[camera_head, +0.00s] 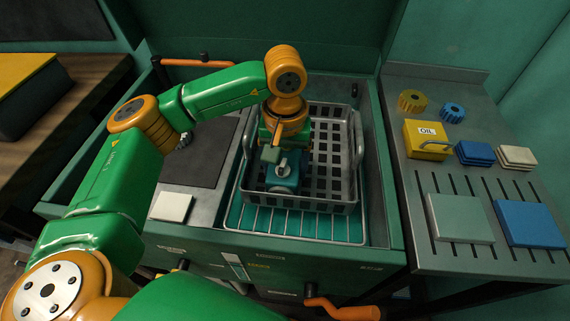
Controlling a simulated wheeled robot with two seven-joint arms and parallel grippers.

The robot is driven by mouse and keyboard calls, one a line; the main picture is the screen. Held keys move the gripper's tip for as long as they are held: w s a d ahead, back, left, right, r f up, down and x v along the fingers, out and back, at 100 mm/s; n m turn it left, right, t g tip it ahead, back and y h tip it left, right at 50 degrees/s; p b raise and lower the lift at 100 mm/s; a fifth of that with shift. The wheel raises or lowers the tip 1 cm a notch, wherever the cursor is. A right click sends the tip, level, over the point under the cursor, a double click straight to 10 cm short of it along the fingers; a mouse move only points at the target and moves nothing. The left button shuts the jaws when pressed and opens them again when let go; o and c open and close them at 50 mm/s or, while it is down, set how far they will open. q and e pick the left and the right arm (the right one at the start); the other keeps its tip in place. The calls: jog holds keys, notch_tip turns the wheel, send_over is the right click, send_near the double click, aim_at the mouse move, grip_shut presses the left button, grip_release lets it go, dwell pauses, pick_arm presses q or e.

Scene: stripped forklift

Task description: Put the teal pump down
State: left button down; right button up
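The teal pump (286,184) is inside the grey wire basket (335,207), near its front left part. A small pale fitting shows on the pump's top. My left arm, green and orange, comes in from the left and reaches down over the basket. My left gripper (279,152) is right at the top of the pump, and its fingers are mostly hidden by the wrist and the pump. I cannot tell whether they are closed on it, or whether the pump touches the basket floor. My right gripper is not in view.
The basket stands on a wire rack (262,220) in a green-walled basin. A white block (172,207) lies to the left. The right side table (420,180) holds a yellow oil can (427,141), blue and pale blocks, and two gears. The basket's right side is empty.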

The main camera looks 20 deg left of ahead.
pick_arm(q)
grip_release()
jog(key=shift+r, duration=0.25)
notch_tip(320, 180, up, 12)
jog(key=shift+f+p, duration=0.15)
jog(key=shift+p, duration=0.75)
